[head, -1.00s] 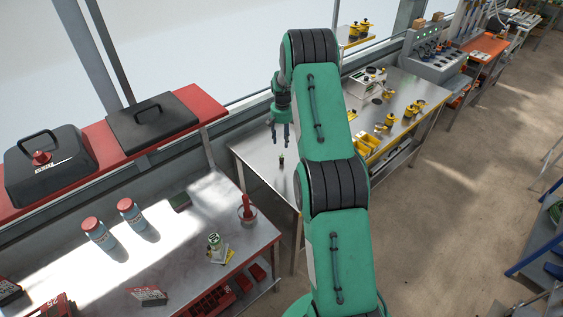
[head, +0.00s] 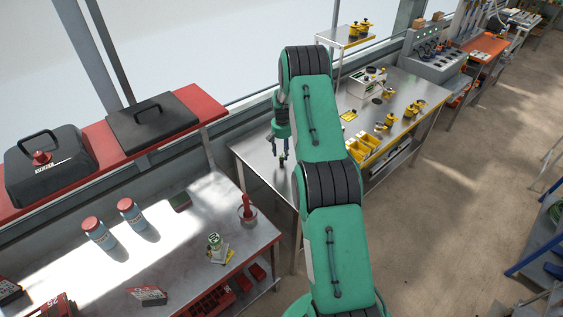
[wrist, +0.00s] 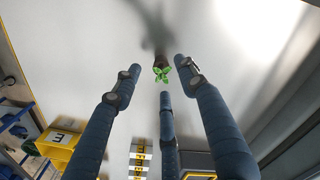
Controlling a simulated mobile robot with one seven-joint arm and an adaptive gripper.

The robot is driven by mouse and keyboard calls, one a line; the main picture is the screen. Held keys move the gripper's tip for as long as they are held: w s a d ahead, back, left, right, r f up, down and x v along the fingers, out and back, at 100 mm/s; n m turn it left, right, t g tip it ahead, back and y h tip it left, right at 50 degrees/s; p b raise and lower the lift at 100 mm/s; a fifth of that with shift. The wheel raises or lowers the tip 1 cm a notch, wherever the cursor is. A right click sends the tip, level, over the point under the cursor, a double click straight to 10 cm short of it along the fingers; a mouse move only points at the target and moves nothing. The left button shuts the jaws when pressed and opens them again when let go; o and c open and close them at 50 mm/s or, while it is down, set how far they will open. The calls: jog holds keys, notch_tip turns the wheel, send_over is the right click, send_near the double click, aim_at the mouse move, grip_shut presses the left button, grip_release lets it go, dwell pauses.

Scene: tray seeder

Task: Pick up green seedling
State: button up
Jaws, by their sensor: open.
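The green seedling (wrist: 161,74) shows in the wrist view as a few bright green leaves on a dark plug, standing on the grey metal table. In the head view it is small and partly hidden near the fingertips, on the table (head: 254,150) beyond my arm. My gripper (head: 281,160) points down over it. In the wrist view my gripper (wrist: 160,78) has its three blue-grey fingers spread, with the leaves between the tips. No finger clearly touches the seedling.
Yellow bins (head: 361,149), yellow-topped pots (head: 389,121) and a white device (head: 369,82) stand farther right on the table. In the wrist view a yellow bin (wrist: 60,140) lies at the lower left. The nearer bench (head: 165,265) holds blue bottles (head: 100,235). The table around the seedling is clear.

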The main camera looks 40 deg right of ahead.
aim_at(282, 158)
dwell(0.3)
jog(key=shift+w+f, duration=0.1)
jog(key=shift+f, duration=2.5)
jog(key=c, duration=1)
